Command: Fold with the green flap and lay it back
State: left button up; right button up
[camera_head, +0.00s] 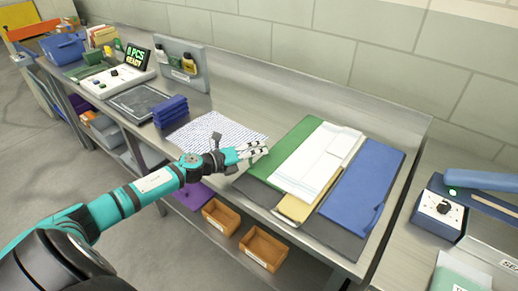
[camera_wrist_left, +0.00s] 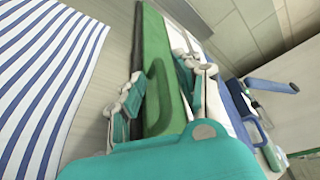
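The green flap (camera_head: 286,145) lies flat at the left of a layered stack, partly under a folded white cloth (camera_head: 318,160). It also shows in the left wrist view (camera_wrist_left: 155,48). My left gripper (camera_head: 254,152) is at the flap's left edge, low over the bench. In the left wrist view its two fingers (camera_wrist_left: 160,95) are spread apart, with the green flap between and beyond them. I cannot tell whether they touch it. A yellow piece (camera_head: 297,207) sticks out under the white cloth, and a blue panel (camera_head: 362,185) lies to the right. My right gripper is not in view.
A dark grey mat (camera_head: 334,236) lies beneath the stack. A striped cloth (camera_head: 213,130) lies to the left, with folded blue cloths (camera_head: 170,111) beyond. Two orange bins (camera_head: 264,248) sit below the bench front. A control box (camera_head: 438,211) stands at right.

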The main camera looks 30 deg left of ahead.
pick_arm(q)
jog(key=shift+w+d+f, duration=0.15)
jog(key=shift+w+d, duration=0.15)
jog(key=shift+w, duration=0.35)
jog(key=shift+c, duration=0.4)
grip_shut()
